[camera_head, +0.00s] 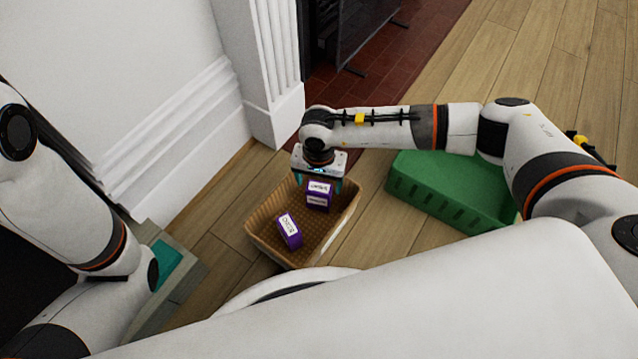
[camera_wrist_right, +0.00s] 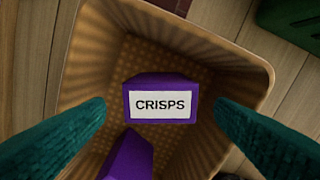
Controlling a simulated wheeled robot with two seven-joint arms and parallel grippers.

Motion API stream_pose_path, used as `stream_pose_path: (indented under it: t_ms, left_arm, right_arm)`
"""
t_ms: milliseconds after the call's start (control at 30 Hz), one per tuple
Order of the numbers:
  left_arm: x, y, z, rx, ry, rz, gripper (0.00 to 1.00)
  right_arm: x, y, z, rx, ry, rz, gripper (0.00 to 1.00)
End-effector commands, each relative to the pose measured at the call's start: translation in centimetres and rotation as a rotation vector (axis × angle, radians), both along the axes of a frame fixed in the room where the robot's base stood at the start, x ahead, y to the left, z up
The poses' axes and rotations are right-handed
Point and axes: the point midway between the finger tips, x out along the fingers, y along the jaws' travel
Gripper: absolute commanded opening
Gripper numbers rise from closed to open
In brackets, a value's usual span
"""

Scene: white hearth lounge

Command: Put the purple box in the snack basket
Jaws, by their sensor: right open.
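A purple box (camera_head: 319,191) with a white label lies inside the tan woven snack basket (camera_head: 262,226), near its back end. In the right wrist view this purple box (camera_wrist_right: 160,86) reads CRISPS and lies between my fingers, with a gap on each side. My right gripper (camera_head: 318,184) points down over the basket and is open, just above that box. A second purple box (camera_head: 288,231) with a white label lies in the basket, nearer to me; it also shows in the wrist view (camera_wrist_right: 128,158). My left gripper is out of view.
A green crate (camera_head: 450,192) stands on the wooden floor right of the basket, under my right arm. A grey-green container (camera_head: 182,285) with a teal inside stands at left, partly hidden by my left arm. A white wall and pillar (camera_head: 275,105) rise behind, beside a dark fireplace.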

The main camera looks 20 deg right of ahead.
Motion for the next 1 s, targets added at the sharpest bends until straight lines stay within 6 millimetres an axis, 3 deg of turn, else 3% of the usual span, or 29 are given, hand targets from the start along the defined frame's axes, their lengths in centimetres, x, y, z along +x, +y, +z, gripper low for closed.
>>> stream_pose_path:
  t_ms: [33,233,867,1000]
  left_arm:
    - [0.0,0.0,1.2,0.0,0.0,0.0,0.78]
    - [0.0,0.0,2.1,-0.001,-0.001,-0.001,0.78]
    - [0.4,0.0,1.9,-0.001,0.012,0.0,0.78]
    - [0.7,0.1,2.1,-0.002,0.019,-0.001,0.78]
  right_arm:
    - [0.0,0.0,1.6,0.0,0.0,0.0,0.78]
    - [0.0,-0.1,3.7,0.0,0.0,-0.001,0.78]
    - [0.0,0.0,3.9,0.001,0.001,-0.001,0.78]
    - [-1.4,1.6,4.3,0.05,0.042,-0.022,0.78]
